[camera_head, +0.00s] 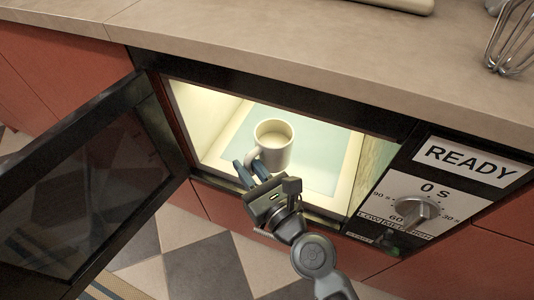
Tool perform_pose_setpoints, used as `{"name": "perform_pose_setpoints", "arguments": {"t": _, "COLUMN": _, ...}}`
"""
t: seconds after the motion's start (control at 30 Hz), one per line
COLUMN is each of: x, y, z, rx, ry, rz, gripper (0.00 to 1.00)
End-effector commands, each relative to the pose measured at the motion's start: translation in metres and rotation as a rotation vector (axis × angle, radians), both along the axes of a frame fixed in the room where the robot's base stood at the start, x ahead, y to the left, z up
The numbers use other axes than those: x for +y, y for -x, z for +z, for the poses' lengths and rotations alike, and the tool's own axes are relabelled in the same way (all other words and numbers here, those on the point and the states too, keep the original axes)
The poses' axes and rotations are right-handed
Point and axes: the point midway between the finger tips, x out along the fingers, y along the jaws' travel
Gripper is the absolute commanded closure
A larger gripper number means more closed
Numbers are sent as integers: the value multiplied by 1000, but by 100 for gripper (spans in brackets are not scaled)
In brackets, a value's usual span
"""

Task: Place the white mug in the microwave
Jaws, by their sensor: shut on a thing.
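The white mug (277,146) is upright inside the lit microwave (346,170), over its pale floor. Its handle faces left and toward my gripper. My gripper (249,171) reaches in through the open front and is shut on the mug's handle side. The blue-grey fingers partly cover the handle. I cannot tell whether the mug's base touches the microwave floor. The microwave door (88,190) stands wide open to the left.
The control panel (430,200) with a dial, "0 S" and a "READY" label is right of the opening. A beige counter (300,62) runs above, with a whisk (510,45) at the right. Red cabinet fronts (240,226) and a checkered floor (205,262) lie below.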

Motion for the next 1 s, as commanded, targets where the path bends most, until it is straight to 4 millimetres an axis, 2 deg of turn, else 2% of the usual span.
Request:
{"name": "perform_pose_setpoints", "arguments": {"t": 0.1, "x": -10, "y": -28, "z": 0, "rx": -5, "ry": -1, "rz": -4, "gripper": 100}}
{"name": "perform_pose_setpoints", "arguments": {"t": 0.4, "x": -30, "y": -85, "z": 1, "rx": -5, "ry": -1, "rz": -3, "gripper": 100}}
{"name": "perform_pose_setpoints", "arguments": {"t": 0.5, "x": -29, "y": -82, "z": -19, "rx": 0, "ry": 0, "rz": 1, "gripper": 100}}
{"name": "perform_pose_setpoints", "arguments": {"t": 0.83, "x": -30, "y": -82, "z": -35, "rx": -3, "ry": -1, "rz": -1, "gripper": 100}}
{"name": "perform_pose_setpoints", "arguments": {"t": 1.0, "x": -29, "y": -82, "z": -56, "rx": -2, "ry": 0, "rz": -1, "gripper": 100}}
